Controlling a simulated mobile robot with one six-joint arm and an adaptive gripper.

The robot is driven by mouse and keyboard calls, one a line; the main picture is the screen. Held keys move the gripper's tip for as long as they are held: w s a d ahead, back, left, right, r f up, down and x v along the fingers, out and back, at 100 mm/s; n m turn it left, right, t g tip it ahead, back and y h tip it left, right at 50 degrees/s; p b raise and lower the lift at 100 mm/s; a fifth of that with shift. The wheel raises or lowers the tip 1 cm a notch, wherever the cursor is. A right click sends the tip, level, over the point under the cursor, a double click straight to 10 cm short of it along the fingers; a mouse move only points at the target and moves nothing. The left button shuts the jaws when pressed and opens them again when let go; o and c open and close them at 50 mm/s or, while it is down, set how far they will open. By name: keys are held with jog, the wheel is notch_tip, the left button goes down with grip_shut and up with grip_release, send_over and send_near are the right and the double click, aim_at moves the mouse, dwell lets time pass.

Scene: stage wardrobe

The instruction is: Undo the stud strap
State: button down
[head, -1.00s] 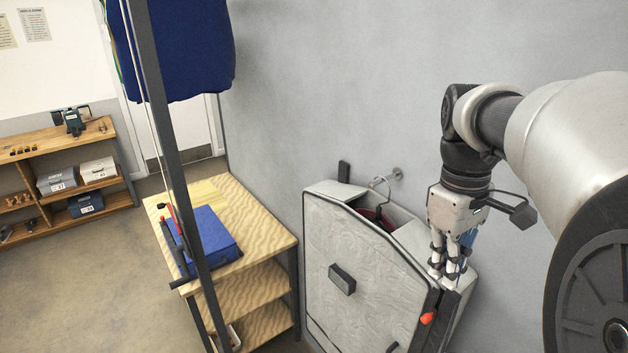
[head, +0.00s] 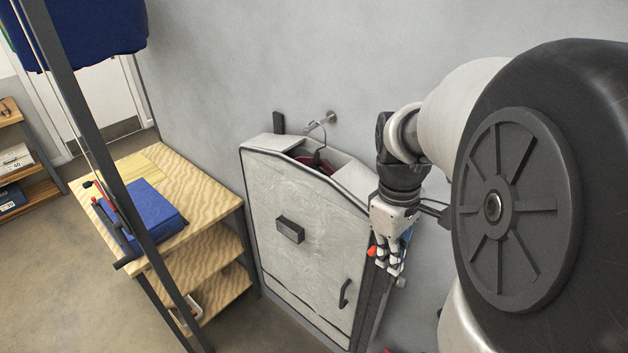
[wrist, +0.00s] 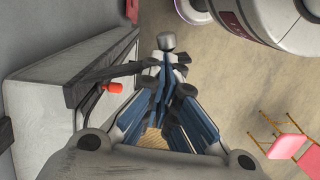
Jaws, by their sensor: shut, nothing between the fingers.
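A grey garment case (head: 310,205) with black edging stands against the wall. An orange-red knob (head: 371,251) sits at its right edge; the knob also shows in the wrist view (wrist: 113,87). In the wrist view a dark strap-like strip (wrist: 122,73) runs from the case's side toward a grey round stud (wrist: 166,42). A grey knob, seemingly this stud, shows in the head view (head: 401,282). My gripper (head: 393,270) is shut and empty beside the case's right side, pointing down. Its fingertips (wrist: 167,70) are close to the stud; whether they touch is unclear.
A hanger (head: 318,130) hangs from a wall hook above the case's open top. A dark rail post (head: 105,170) crosses in front. A pink-seated chair (wrist: 285,145) stands on open floor.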

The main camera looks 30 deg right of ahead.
jog(key=shift+s+d+n+p, duration=0.3)
jog(key=shift+s+d+n, duration=0.5)
jog(key=shift+s+d, duration=0.25)
jog(key=shift+w+a, duration=0.15)
